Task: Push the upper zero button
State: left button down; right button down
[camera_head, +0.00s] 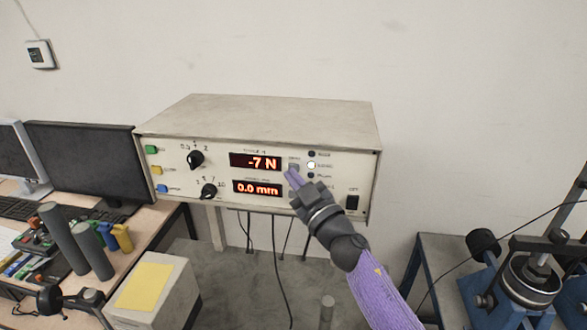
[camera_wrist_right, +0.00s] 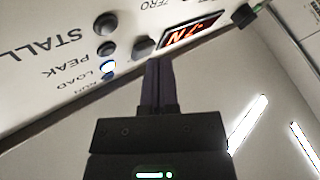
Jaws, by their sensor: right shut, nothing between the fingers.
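A cream control box (camera_head: 250,112) stands against the wall with two red displays. The upper display (camera_head: 255,162) reads -7 N and the lower display (camera_head: 257,187) reads 0.0 mm. The upper zero button (camera_head: 293,167) is a small grey square right of the upper display. It also shows in the wrist view as a dark button (camera_wrist_right: 144,47) under the lettering ZERO. My right gripper (camera_head: 289,174) is shut and empty, its purple fingertips right at this button. In the wrist view its fingertips (camera_wrist_right: 157,62) overlap the button's edge; I cannot tell whether they touch. The lower zero button is largely hidden behind my gripper.
Black knobs (camera_head: 196,159) and coloured buttons (camera_head: 157,170) are on the box's left. A desk with monitors (camera_head: 85,165) is at left, a test machine (camera_head: 525,280) at right.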

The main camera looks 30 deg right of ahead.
jog(key=shift+w+d, duration=0.25)
dwell(0.4)
dwell(0.3)
jog(key=shift+s+a+p, duration=0.3)
jog(key=shift+s+a, duration=0.2)
jog(key=shift+s, duration=0.1)
jog(key=s+a+p, duration=0.1)
jog(key=s, duration=0.1)
jog(key=s+a, duration=0.2)
jog(key=shift+p, duration=0.4)
